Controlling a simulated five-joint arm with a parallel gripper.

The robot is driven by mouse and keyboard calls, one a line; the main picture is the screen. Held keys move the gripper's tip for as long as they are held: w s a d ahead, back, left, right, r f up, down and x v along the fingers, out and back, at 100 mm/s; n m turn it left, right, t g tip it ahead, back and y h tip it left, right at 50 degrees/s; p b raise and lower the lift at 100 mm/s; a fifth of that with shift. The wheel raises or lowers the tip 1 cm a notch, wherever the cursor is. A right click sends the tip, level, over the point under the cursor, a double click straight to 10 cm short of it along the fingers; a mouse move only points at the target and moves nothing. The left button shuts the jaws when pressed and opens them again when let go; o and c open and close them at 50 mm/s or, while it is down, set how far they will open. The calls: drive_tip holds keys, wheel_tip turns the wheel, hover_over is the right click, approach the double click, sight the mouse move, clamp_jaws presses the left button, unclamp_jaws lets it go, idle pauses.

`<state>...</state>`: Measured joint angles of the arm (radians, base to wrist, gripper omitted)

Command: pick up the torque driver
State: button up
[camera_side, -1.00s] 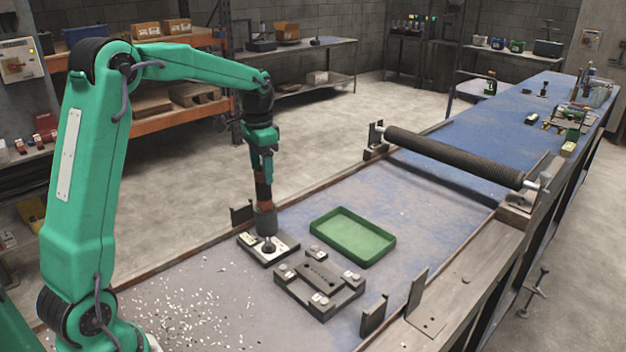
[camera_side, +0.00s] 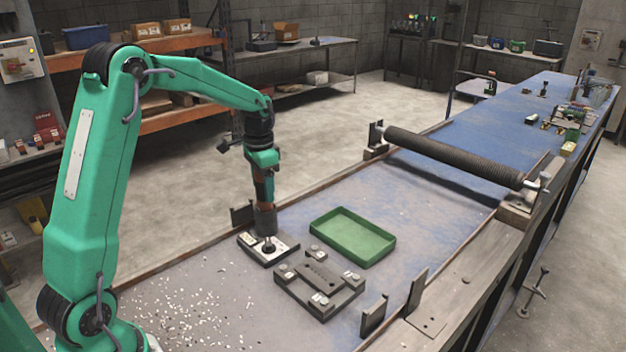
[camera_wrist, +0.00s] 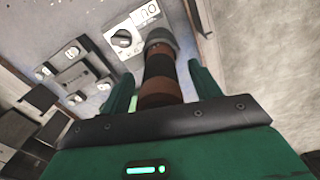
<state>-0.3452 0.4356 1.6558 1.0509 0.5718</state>
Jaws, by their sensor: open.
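The torque driver (camera_side: 265,218) is a dark upright cylinder with brown bands and a wider grey lower end. It stands at the back of a small plate with a dark knob (camera_side: 268,246); whether it rests on that plate or in a holder is hidden. My gripper (camera_side: 263,183) is above and around its upper part, pointing down. In the wrist view the driver (camera_wrist: 160,68) lies between my two green fingers (camera_wrist: 162,90). A gap shows on each side, so the fingers are open and apart from it.
A green tray (camera_side: 350,233) sits to the right on the bench. A dark fixture block (camera_side: 318,285) with metal fittings lies in front. White chips (camera_side: 190,315) are scattered at the left. A dark roller (camera_side: 450,157) spans the bench farther back.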

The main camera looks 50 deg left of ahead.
drive_tip(key=shift+c, duration=0.2)
drive_tip(key=shift+r, duration=0.1)
drive_tip(key=c, duration=1.1)
drive_tip(key=shift+r, duration=0.1)
drive_tip(key=shift+r, duration=4.9)
